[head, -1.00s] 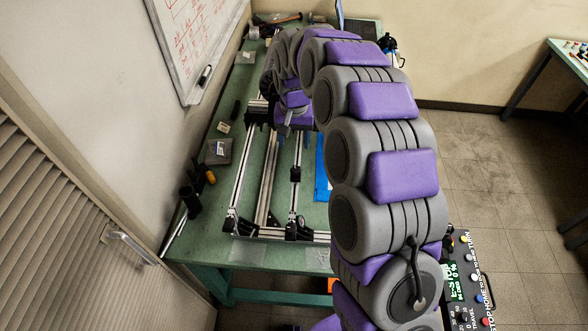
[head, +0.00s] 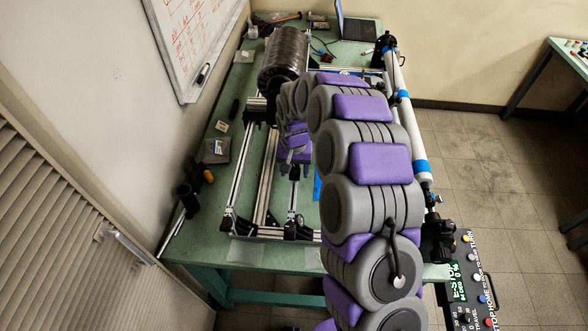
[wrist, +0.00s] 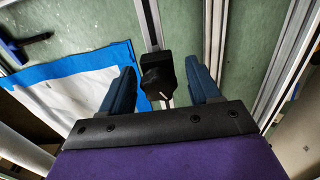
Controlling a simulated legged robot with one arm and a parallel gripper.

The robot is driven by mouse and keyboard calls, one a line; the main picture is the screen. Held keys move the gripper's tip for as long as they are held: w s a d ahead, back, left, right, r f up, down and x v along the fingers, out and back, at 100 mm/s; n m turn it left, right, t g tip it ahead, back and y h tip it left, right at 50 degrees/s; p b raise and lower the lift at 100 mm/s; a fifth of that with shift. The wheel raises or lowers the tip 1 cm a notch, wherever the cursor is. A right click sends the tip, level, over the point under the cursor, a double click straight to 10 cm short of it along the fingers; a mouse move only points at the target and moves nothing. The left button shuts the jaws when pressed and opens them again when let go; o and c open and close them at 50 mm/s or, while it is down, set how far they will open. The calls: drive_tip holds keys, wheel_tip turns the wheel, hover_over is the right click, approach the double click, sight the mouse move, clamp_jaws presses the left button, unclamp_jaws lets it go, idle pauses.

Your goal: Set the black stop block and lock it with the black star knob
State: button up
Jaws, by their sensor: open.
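A black block (wrist: 157,72), which looks like the stop block, sits on a thin aluminium rail in the wrist view. It also shows in the head view (head: 294,173), just in front of my gripper. My gripper (wrist: 161,66) is open, with one blue finger on each side of the block. Gaps show between the fingers and the block, and nothing is held.
Aluminium rails (head: 246,175) of a frame run along the green bench on both sides. A white sheet with blue tape (wrist: 82,88) lies left of the gripper in the wrist view. A dark roll (head: 284,60) stands behind, and a white tube (head: 407,115) lies right of the arm.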

clamp_jaws()
idle(0.6)
